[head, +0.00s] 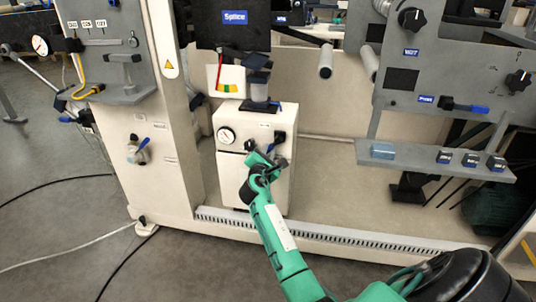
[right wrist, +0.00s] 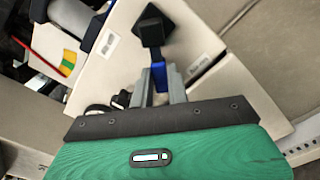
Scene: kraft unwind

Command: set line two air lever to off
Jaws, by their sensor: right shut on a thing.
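In the head view, my right gripper (head: 268,163) is at the front of a pale box (head: 230,165) with a round gauge. In the right wrist view, the fingers of my right gripper (right wrist: 160,88) are shut on a blue lever (right wrist: 161,70). The lever runs from a black square valve block (right wrist: 152,27) on the pale panel, down between the two grey fingers. A small label is beside it, too blurred to read. In the head view my gripper largely hides the lever. My left gripper is not in view.
Another blue-handled valve (head: 141,148) is on the pale machine body at left. A grey shelf (head: 435,161) with several blue-marked blocks is at right. A slotted rail (head: 330,238) runs along the base below the box. A black cable lies on the floor at left.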

